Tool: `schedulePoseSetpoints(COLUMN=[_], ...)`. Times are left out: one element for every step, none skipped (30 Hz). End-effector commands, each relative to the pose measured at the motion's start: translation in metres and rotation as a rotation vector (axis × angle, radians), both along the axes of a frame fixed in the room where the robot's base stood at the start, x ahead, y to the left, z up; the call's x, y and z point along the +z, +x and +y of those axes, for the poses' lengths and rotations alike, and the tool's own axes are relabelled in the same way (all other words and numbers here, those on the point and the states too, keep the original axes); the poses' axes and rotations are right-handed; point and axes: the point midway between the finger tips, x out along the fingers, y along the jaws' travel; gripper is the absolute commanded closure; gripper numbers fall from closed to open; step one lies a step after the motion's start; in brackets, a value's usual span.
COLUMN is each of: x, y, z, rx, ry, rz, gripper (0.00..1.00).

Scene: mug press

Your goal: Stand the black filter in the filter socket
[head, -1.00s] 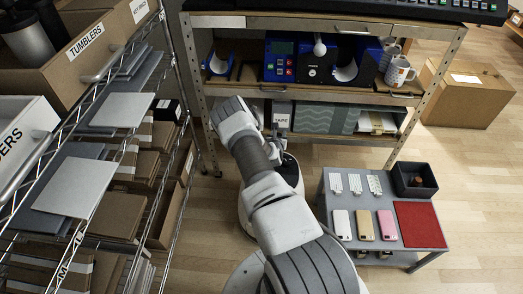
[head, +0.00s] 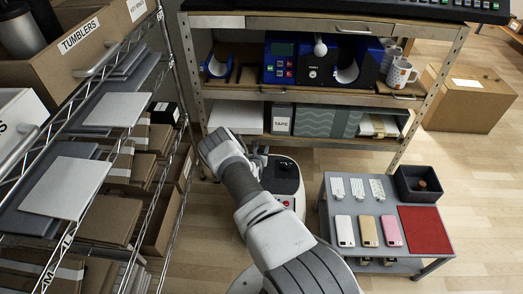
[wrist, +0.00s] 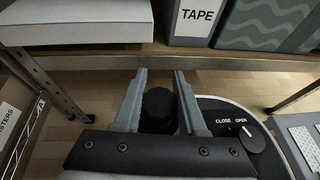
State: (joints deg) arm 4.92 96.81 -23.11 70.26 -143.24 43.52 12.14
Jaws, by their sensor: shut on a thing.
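My gripper (wrist: 158,100) shows in the wrist view, its two grey fingers shut on a black round thing (wrist: 159,108), which looks like the black filter. It is held between the fingers, clear of the shelf beyond. In the head view my arm's wrist hides the fingers and the filter. A white machine (head: 288,185) with a dark top stands on the floor just right of my wrist. In the wrist view its dark top has a knob (wrist: 251,138) marked CLOSE and OPEN, right of my gripper. I cannot make out the filter socket.
A shelf unit (head: 340,97) stands beyond, with a TAPE box (head: 280,119) and a white box (head: 235,116) low down. A wire rack (head: 160,60) is at the left. A low grey table (head: 349,254) with phones is at the right. Floor between is open.

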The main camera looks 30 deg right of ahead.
Motion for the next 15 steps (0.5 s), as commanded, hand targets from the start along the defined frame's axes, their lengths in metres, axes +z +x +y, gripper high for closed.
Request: schedulePoseSetpoints(x=[-0.0001,-0.0011,-0.0028,-0.004,-0.005,-0.0062,-0.0072,-0.0081,-0.0093,-0.0075,-0.0073,-0.0073,-0.0073,-0.0073,-0.0073], y=[-0.0001,-0.0001,-0.0001,-0.0001,-0.0002,-0.0002,-0.0002,-0.0001,-0.0001,-0.0001,-0.0002,-0.0002,-0.0002,-0.0003,-0.0003], z=[0.0,-0.0001,0.0,-0.0001,0.0,-0.0001,0.0,0.0,0.0,0.0,0.0001,0.0001,0.0001,0.0,0.0], rx=[0.0,0.0,0.0,0.0,0.0,0.0,0.0,0.0,0.0,0.0,0.0,0.0,0.0,0.0,0.0], ry=[0.0,0.0,0.0,0.0,0.0,0.0,0.0,0.0,0.0,0.0,0.001,0.001,0.001,0.001,0.001], rz=[0.0,0.0,0.0,0.0,0.0,0.0,0.0,0.0,0.0,0.0,0.001,0.001,0.001,0.001,0.001], gripper=[1.0,1.0,1.0,1.0,1.0,1.0,1.0,1.0,1.0,0.54,0.49,0.42,0.36,0.31,0.3])
